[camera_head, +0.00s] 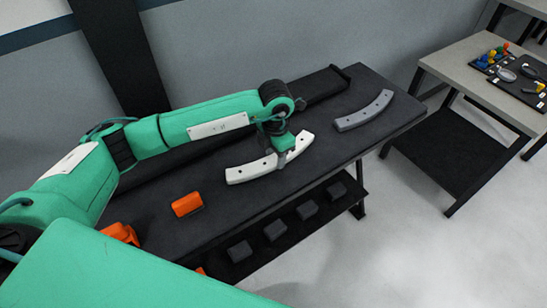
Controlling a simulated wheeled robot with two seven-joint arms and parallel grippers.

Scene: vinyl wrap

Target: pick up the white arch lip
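The white arch lip (252,171) is a curved white strip with small dark holes, lying on or just above the dark table (330,148). My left gripper (281,160) is pointing down at the middle of the lip, with one finger in front of its near edge. The other finger is hidden behind the wrist, so I cannot tell whether the fingers are clamped on the lip or only around it. My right gripper is out of view.
A grey curved piece (364,111) lies to the right on the table. An orange block (187,204) lies to the left. Several dark blocks (275,230) sit on a lower shelf. A side table (470,80) with small tools stands at the right.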

